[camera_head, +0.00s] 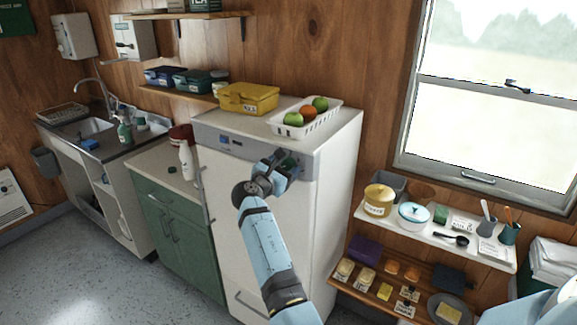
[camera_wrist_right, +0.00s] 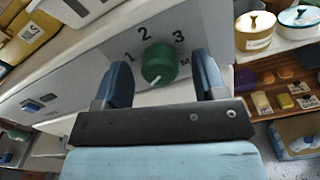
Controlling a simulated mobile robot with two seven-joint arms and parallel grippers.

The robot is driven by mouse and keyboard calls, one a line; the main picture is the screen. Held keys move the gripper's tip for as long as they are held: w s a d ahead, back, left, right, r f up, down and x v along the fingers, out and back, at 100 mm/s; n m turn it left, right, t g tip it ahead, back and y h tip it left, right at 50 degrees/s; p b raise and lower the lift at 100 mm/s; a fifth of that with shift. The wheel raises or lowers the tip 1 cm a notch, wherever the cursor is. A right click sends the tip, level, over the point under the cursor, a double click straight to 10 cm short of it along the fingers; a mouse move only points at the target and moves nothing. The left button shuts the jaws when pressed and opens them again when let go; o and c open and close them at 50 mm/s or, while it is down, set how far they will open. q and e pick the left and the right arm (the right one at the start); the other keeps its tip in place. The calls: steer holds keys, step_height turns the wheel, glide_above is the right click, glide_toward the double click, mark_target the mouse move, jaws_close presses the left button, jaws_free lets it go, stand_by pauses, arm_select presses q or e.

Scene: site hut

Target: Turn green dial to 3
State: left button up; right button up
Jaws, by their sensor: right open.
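The green dial (camera_wrist_right: 158,62) sits on the grey front panel of the white appliance (camera_head: 335,155). In the right wrist view the numbers 1, 2 and 3 and a letter M are printed around it. Its white pointer mark (camera_wrist_right: 155,80) faces the lower side of the dial in that view, away from the numbers. My right gripper (camera_wrist_right: 163,75) is open, with one blue finger on each side of the dial; I see no clear contact. In the head view my right gripper (camera_head: 283,166) is at the panel's right end and hides the dial. My left gripper is not in view.
A yellow box (camera_head: 248,97) and a white basket (camera_head: 322,120) of fruit stand on top of the appliance. A white shelf (camera_head: 372,216) with pots and a brown shelf below it are at the right. A green cabinet (camera_head: 175,235) stands at the left.

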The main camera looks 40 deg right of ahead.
steer(key=shift+r, duration=0.1)
steer(key=shift+c, duration=0.4)
steer(key=c, duration=0.8)
steer(key=shift+c, duration=0.2)
